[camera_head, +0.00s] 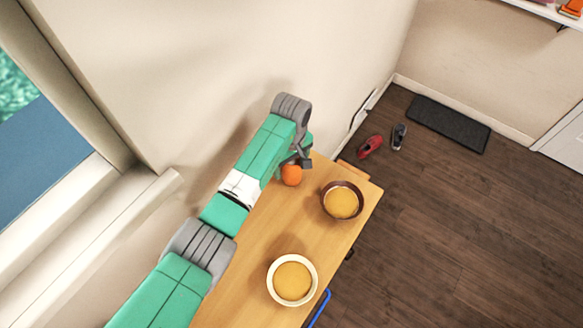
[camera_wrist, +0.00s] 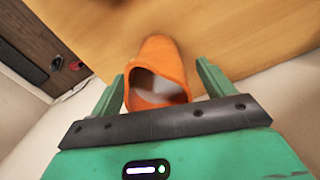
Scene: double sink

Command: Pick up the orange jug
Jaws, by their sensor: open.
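The orange jug (camera_head: 291,176) stands on the wooden table near the wall, partly covered by my arm in the head view. In the wrist view the jug (camera_wrist: 158,72) shows its open mouth and pale inside, between the two green fingers. My gripper (camera_wrist: 160,82) is open, with one finger on each side of the jug. A gap shows on the right side, and the left finger is close to the jug's edge. Whether either finger touches it I cannot tell. In the head view my gripper (camera_head: 300,160) is at the jug, its fingers mostly hidden.
The wooden table (camera_head: 250,270) also holds a dark-rimmed bowl (camera_head: 342,201) right of the jug and a white-rimmed bowl (camera_head: 292,280) nearer the front. The wall (camera_head: 200,90) is close behind the jug. Shoes (camera_head: 370,146) and a dark mat (camera_head: 448,123) lie on the floor.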

